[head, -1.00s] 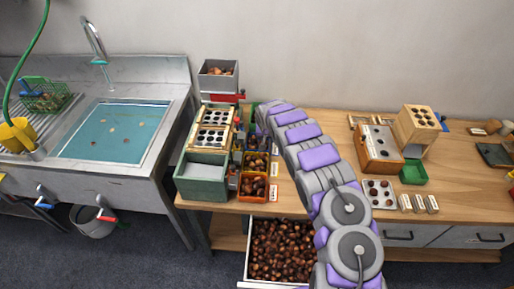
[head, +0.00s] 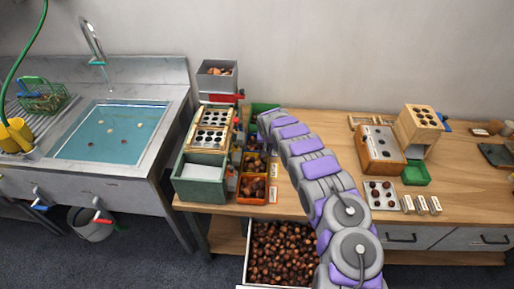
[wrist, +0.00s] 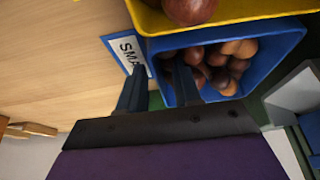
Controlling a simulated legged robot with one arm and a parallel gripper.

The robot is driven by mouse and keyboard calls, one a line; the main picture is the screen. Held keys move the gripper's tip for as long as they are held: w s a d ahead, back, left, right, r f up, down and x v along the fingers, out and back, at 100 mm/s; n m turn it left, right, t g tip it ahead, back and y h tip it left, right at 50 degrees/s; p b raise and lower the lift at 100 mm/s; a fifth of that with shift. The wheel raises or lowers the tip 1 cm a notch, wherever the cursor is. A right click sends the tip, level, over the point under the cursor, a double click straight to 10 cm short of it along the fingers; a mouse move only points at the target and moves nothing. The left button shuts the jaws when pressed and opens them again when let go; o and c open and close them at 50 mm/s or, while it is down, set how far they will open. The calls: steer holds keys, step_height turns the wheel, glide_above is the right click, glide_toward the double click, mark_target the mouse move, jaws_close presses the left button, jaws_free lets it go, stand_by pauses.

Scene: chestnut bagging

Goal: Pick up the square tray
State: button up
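A pale square tray (head: 382,195) with round hollows lies on the right part of the wooden bench in the head view, with a few chestnuts in it. A small green square box (head: 416,172) sits just behind it to the right; I cannot tell for sure which one the task means. My gripper (wrist: 157,76) is open in the wrist view, its two dark fingers apart at the rim of a blue bin (wrist: 268,40) of chestnuts. One finger is by the bin's label, the other over the opening. In the head view my arm hides the gripper, well left of the tray.
A yellow bin (wrist: 240,10) adjoins the blue bin. Sorting boxes and an orange bin (head: 252,188) crowd the bench's left end. A wooden dispenser (head: 380,150) stands behind the tray, and small labelled blocks (head: 422,205) lie to its right. The bench between my arm and the dispenser is clear.

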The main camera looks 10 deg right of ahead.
steer(key=shift+f, duration=0.15)
steer(key=shift+c, duration=0.2)
jaws_close()
stand_by(1.2)
